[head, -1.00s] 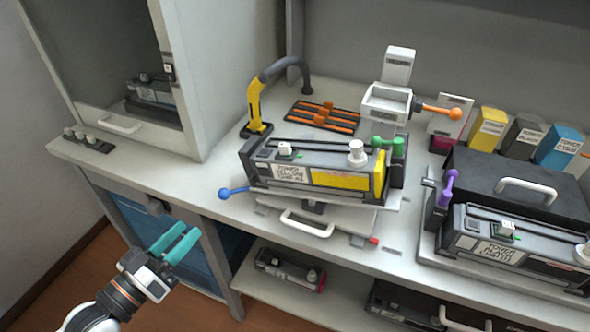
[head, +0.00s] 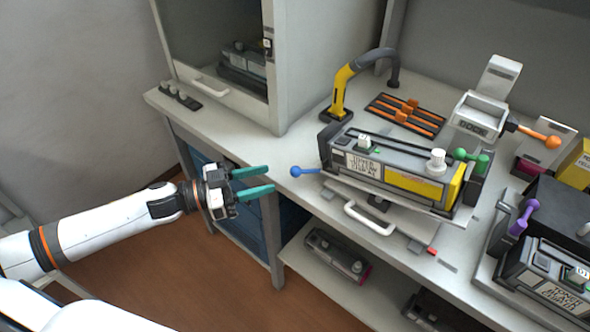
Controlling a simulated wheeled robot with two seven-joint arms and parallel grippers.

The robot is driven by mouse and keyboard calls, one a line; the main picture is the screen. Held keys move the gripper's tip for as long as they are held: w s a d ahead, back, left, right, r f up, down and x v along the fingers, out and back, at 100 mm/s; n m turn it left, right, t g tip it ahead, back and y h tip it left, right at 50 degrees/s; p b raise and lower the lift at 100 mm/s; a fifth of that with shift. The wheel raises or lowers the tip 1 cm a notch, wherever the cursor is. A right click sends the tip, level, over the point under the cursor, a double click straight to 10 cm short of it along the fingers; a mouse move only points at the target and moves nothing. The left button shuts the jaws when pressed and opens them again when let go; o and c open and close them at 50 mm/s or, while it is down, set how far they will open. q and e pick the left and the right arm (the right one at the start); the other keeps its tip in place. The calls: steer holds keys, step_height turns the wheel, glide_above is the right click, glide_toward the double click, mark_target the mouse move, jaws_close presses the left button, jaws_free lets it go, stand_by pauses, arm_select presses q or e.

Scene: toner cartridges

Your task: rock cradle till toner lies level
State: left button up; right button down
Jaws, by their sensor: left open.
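The toner cartridge (head: 375,165), grey with a yellow window and a white label, rests on the cradle (head: 440,212), a pale plate at the middle of the bench. The cradle looks tilted, its right end lower in the picture. A blue ball-ended lever (head: 297,171) sticks out at its left, and a green knob (head: 472,156) stands at its right end. My left gripper (head: 270,181), with teal fingers, is open and empty. It is left of the blue lever, in front of the bench edge, apart from it. My right gripper is not in view.
A yellow hose arm (head: 342,92) and an orange-slotted rack (head: 404,115) stand behind the cartridge. A white handle (head: 369,219) juts out in front. Another cartridge with a purple lever (head: 524,217) is at right. A lower shelf (head: 318,268) holds more cartridges.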

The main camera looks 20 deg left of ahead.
mark_target(295, 170)
arm_select(q)
steer(key=p+x, duration=0.1)
steer(key=x, duration=0.7)
steer(key=shift+r, duration=0.15)
jaws_close()
